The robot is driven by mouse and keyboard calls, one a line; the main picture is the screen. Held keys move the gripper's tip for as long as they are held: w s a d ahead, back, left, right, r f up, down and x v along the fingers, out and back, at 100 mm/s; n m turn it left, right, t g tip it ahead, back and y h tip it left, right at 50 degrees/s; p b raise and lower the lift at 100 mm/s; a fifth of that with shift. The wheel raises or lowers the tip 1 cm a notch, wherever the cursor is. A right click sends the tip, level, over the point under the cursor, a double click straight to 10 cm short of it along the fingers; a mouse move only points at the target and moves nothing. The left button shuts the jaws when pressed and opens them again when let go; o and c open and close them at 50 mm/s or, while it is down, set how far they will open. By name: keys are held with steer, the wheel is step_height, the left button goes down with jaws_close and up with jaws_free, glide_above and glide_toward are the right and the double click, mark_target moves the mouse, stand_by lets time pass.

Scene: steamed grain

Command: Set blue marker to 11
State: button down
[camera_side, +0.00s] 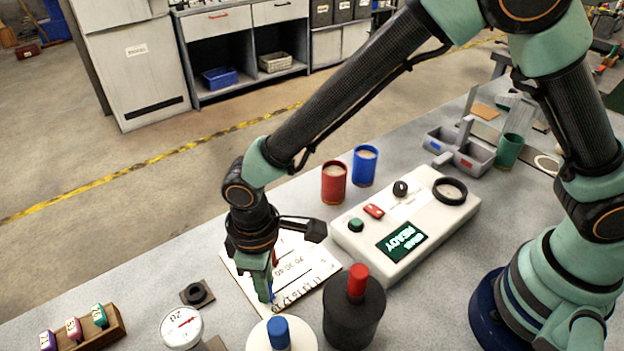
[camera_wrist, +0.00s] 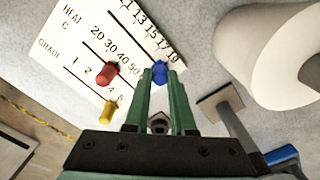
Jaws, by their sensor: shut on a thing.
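The white scale card (camera_side: 300,258) lies on the table, with three printed scales. My gripper (camera_side: 268,287) points down over it and is shut on the blue marker (camera_wrist: 160,73). In the wrist view the card (camera_wrist: 75,42) shows the blue marker by the 17 and 19 end of the scale that starts near 11. The red marker (camera_wrist: 107,73) is by the heat scale's high end, and the yellow marker (camera_wrist: 109,110) is by the lower scale's high end. I cannot tell whether the blue marker touches the card.
A black canister with a red knob (camera_side: 357,282) and a white lidded one with a blue knob (camera_side: 279,331) stand close in front. A white control box (camera_side: 440,235) is to the right. Red (camera_side: 334,184) and blue (camera_side: 365,167) cups stand behind. A dial (camera_side: 181,327) is at front left.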

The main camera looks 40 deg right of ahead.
steer(key=d, duration=0.9)
steer(key=shift+d, duration=0.15)
steer(key=c, duration=0.8)
jaws_free()
steer(key=shift+o, duration=0.2)
steer(key=shift+r, duration=0.5)
step_height(320, 180, up, 11)
steer(key=shift+r, duration=0.1)
